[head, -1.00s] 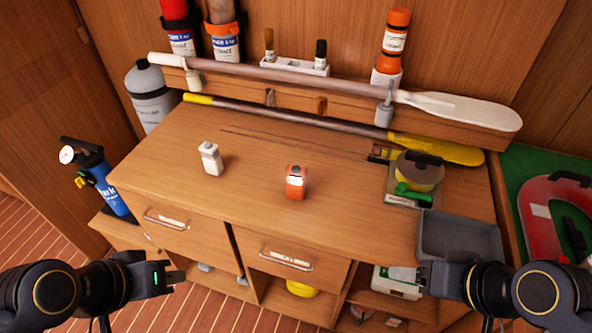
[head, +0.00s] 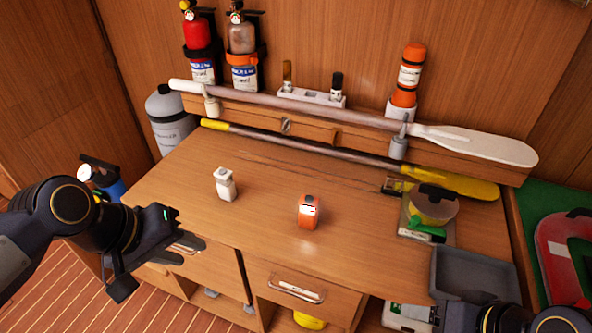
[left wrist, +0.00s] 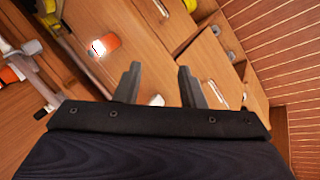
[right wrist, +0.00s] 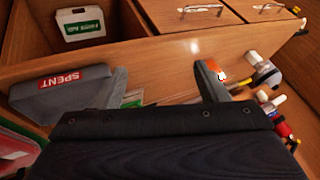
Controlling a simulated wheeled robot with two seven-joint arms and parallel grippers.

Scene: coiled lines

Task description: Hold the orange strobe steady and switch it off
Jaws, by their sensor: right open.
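The orange strobe (head: 308,211), a small orange block with a white patch, stands on the wooden worktop right of its middle. It also shows in the left wrist view (left wrist: 104,45), and in the right wrist view (right wrist: 213,67) partly behind a finger. My left gripper (head: 160,268) is open and empty, in front of the worktop's left front edge, well left of the strobe. Its spread fingers show in the left wrist view (left wrist: 158,80). My right gripper (right wrist: 160,82) is open and empty, low at the right, away from the strobe; the head view cuts off most of that arm.
A small white device (head: 225,184) stands left of the strobe. A grey bin (head: 474,278), marked SPENT in the right wrist view (right wrist: 62,85), is at the right front. A yellow reel (head: 432,206) sits behind it. Paddles (head: 480,146) lie along the back. The worktop around the strobe is clear.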

